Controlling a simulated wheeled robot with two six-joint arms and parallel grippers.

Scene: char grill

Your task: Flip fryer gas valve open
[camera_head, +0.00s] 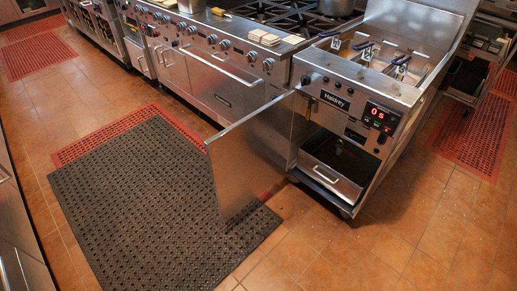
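The fryer (395,90) stands right of centre, with a lit red display (380,113) on its front. Its steel cabinet door (250,155) is swung open towards the left. The open cabinet (338,150) is dark inside, with a drawer-like pan with a handle (327,174) at the bottom. I cannot make out the gas valve clearly, nor its position. A small yellowish part (308,108) shows at the cabinet's upper left, but I cannot tell what it is. Neither of my grippers is in view.
A range with knobs (225,85) runs left of the fryer. A black mat (150,205) lies over a red mat (100,135) in front. Another red mat (470,145) lies at the right. The tiled floor before the fryer is clear; the open door juts over the black mat.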

